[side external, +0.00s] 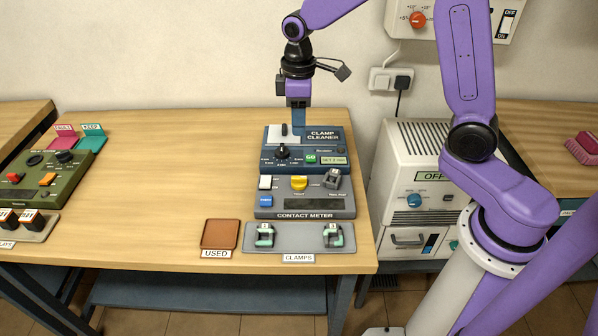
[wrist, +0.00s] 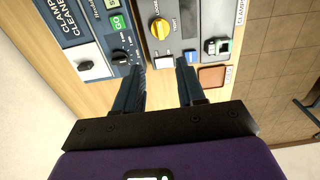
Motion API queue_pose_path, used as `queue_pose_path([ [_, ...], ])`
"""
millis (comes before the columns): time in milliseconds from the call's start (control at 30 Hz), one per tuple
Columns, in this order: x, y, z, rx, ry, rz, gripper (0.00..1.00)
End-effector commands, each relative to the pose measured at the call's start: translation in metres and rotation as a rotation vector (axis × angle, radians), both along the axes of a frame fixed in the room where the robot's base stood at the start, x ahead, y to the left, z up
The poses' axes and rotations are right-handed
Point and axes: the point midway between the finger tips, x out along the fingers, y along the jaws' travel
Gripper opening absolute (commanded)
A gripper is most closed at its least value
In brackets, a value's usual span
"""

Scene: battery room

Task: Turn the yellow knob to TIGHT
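A grey clamps tray (side external: 290,240) with two clamps and a brown USED tray (side external: 220,234) lie in front. The table's middle is clear.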

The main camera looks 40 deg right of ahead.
Motion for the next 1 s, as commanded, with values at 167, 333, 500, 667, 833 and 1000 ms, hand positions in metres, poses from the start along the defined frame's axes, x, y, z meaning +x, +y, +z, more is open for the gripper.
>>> queue_pose_path([
  [167, -0.002, -0.001, -0.030, -0.002, 0.006, 0.000, 0.39],
  [333, -0.002, 0.000, -0.062, -0.002, 0.008, 0.001, 0.39],
  [500, -0.002, -0.001, -0.093, -0.003, 0.007, 0.000, 0.39],
  [667, -0.002, 0.000, -0.121, -0.002, 0.006, 0.000, 0.39],
  [833, -0.002, -0.001, -0.144, -0.001, 0.004, -0.001, 0.39],
  [1000, -0.001, 0.000, -0.158, -0.001, 0.002, -0.001, 0.39],
])
